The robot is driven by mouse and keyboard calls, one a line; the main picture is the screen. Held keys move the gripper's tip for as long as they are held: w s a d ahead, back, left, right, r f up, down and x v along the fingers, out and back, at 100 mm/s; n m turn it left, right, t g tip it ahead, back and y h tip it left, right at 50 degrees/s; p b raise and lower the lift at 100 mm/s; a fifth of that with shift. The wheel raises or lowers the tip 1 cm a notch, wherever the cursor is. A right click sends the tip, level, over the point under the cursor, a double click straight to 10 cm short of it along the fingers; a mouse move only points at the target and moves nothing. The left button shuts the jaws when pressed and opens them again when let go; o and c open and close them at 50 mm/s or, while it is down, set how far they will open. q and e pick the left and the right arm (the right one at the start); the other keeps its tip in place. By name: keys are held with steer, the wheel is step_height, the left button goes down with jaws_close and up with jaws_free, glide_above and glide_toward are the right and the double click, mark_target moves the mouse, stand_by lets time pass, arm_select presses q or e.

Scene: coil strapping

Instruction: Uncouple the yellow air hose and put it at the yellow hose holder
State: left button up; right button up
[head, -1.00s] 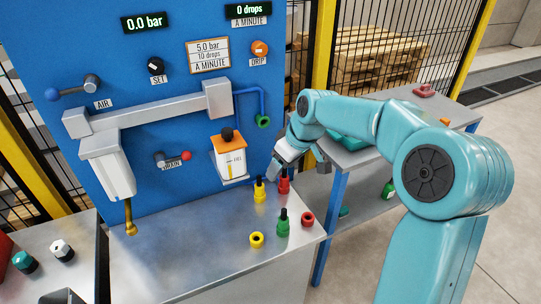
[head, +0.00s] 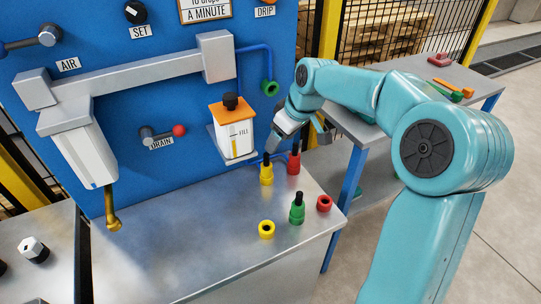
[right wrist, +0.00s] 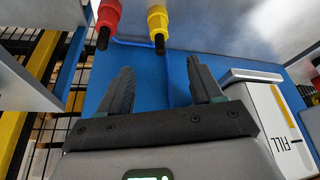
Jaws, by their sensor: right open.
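A yellow fitting (head: 266,173) with a black upright stem stands on the grey bench top. It also shows in the right wrist view (right wrist: 158,20), its black tip pointing between my fingers. My right gripper (right wrist: 157,76) is open and empty, close to that tip but apart from it. In the head view my right gripper (head: 275,143) is just above and behind the yellow fitting, partly hidden by its own wrist. A yellow ring (head: 266,230) lies nearer the bench's front; I cannot tell whether it is the hose holder. My left gripper is not in view.
A red fitting (head: 294,160) stands close right of the yellow one. A green fitting (head: 297,209) and a red ring (head: 324,203) are nearer the front. The white FILL container (head: 233,135) is close to my right gripper. The bench's left part is clear.

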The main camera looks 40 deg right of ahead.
mark_target(267, 165)
steer(key=x, duration=1.4)
steer(key=shift+s+f, duration=0.15)
steer(key=shift+d, duration=0.1)
jaws_close()
steer(key=shift+r, duration=0.6)
steer(key=shift+r, duration=0.1)
